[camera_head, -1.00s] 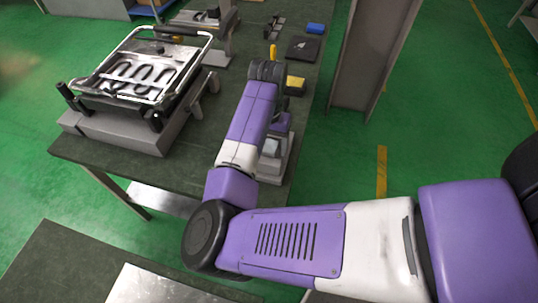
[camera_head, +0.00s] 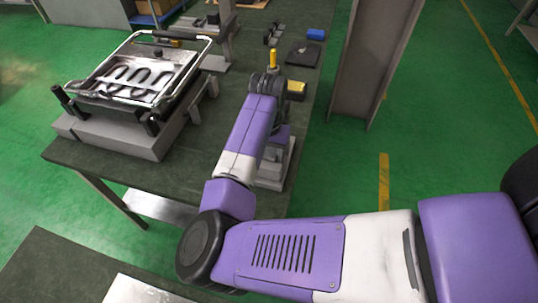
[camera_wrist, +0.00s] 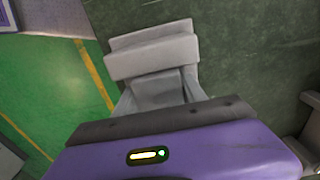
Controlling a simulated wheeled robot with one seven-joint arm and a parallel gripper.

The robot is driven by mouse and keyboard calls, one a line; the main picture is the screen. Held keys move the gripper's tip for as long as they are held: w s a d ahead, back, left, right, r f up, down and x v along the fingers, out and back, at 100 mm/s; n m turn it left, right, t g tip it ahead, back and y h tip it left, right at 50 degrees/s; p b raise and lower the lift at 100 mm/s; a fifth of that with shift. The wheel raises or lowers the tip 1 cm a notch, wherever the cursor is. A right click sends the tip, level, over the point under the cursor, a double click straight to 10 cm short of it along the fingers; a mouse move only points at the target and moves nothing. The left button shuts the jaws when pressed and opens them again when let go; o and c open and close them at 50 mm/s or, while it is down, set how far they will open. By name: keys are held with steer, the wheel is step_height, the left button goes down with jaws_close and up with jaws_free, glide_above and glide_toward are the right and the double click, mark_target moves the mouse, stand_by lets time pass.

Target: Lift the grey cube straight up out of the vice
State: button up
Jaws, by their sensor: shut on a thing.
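The grey vice (camera_head: 272,172) stands near the right edge of the table in the head view, partly behind my arm. In the wrist view its pale grey jaw blocks and body (camera_wrist: 152,57) fill the upper middle. My gripper (camera_head: 281,136) is at the vice in the head view, mostly hidden by my forearm. Its purple housing (camera_wrist: 165,148) covers the bottom of the wrist view. The fingers are hidden and appear shut on the grey cube. I cannot make out the cube apart from the vice, nor whether it is still between the jaws.
Behind my arm are a yellow box (camera_head: 296,90), an upright yellow handle (camera_head: 273,57) and a blue block (camera_head: 316,34). A grey column (camera_head: 365,60) stands right of the table.

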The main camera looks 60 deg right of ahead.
steer(key=shift+r, duration=0.15)
jaws_close()
steer(key=shift+r+p, duration=3.75)
steer(key=shift+r, duration=0.15)
steer(key=shift+f, duration=0.15)
